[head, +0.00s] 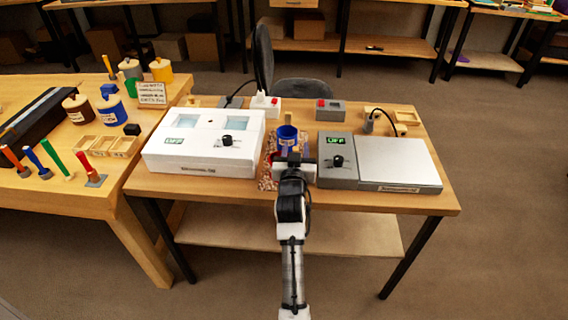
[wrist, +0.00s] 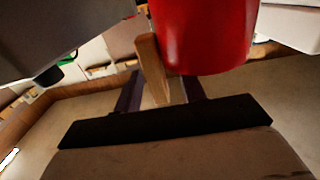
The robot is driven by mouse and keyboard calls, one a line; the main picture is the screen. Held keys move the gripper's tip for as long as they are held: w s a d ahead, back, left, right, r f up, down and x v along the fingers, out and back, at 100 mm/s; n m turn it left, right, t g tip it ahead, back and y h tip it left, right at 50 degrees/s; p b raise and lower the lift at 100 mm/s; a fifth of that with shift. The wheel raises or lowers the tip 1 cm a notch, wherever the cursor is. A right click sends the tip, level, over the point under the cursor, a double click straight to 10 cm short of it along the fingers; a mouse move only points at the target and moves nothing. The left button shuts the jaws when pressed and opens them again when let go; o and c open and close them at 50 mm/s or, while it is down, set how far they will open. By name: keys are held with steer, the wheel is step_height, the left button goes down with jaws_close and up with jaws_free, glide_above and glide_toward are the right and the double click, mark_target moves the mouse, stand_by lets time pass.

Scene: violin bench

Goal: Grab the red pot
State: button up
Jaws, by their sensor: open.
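The red pot (wrist: 203,35) fills the top centre of the wrist view, its upper part cut off by the frame. A wooden stick-like piece (wrist: 152,65) stands close against its left side; I cannot tell whether it is the pot's handle. My gripper (wrist: 162,88) is open, its two dark fingers apart on either side of the wooden piece's lower end. I cannot tell whether they touch it. In the head view my gripper (head: 293,160) is over the middle of the bench, just in front of a blue pot (head: 288,138).
A white box device (head: 205,158) stands left of my gripper, a grey device (head: 337,172) with a flat plate (head: 400,165) right. The gap between is narrow, with a speckled mat (head: 267,172). Several lidded pots and brushes stand on the left table (head: 60,195).

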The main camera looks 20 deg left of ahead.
steer(key=shift+w+a, duration=0.1)
steer(key=shift+w, duration=0.45)
jaws_close()
